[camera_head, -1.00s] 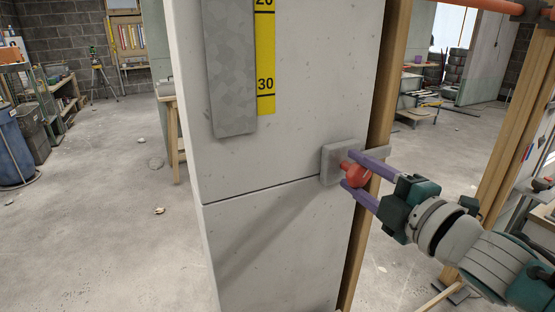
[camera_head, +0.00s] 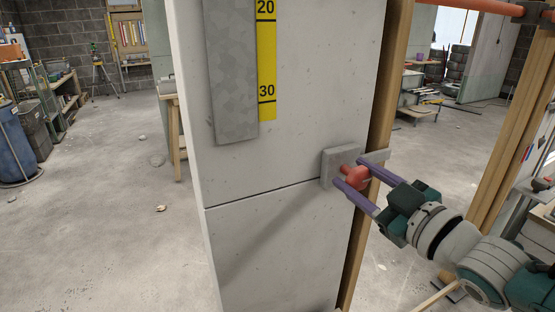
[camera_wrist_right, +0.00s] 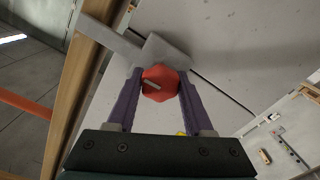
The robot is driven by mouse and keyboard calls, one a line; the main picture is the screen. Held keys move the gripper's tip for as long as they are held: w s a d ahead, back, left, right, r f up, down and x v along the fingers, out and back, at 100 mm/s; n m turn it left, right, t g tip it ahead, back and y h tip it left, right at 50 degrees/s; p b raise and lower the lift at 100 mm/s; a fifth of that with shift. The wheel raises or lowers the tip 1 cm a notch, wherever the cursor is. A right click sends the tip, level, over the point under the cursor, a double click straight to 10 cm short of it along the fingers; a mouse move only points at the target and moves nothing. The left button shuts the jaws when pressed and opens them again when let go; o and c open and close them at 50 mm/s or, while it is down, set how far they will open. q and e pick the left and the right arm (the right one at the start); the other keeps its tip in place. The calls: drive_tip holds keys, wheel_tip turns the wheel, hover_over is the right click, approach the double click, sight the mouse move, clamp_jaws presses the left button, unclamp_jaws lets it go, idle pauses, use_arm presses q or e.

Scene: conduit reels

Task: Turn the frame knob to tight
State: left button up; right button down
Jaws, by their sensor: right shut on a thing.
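The red knob (camera_head: 357,179) sits on a grey bracket (camera_head: 341,163) at the right edge of the pale wall panel. It also shows in the right wrist view as a faceted red knob (camera_wrist_right: 160,84) with a pale mark slanting across its face. My right gripper (camera_head: 353,175) is shut on the knob, with one purple finger on each side of it. The wrist view shows the fingers (camera_wrist_right: 160,90) at the knob's left and right sides. My left gripper is not in view.
The panel (camera_head: 290,130) carries a grey plate (camera_head: 231,70) and a yellow scale (camera_head: 266,60) showing 20 and 30. Wooden posts (camera_head: 390,90) stand behind its right edge. An orange bar (camera_head: 480,5) crosses the top right. The floor at left is open.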

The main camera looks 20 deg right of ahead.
drive_tip(key=shift+m, duration=1.1)
drive_tip(key=shift+c, duration=1.4)
unclamp_jaws()
drive_tip(key=shift+s, duration=0.3)
drive_tip(key=s+d+p, duration=0.1)
drive_tip(key=s, duration=0.8)
drive_tip(key=shift+s, duration=0.15)
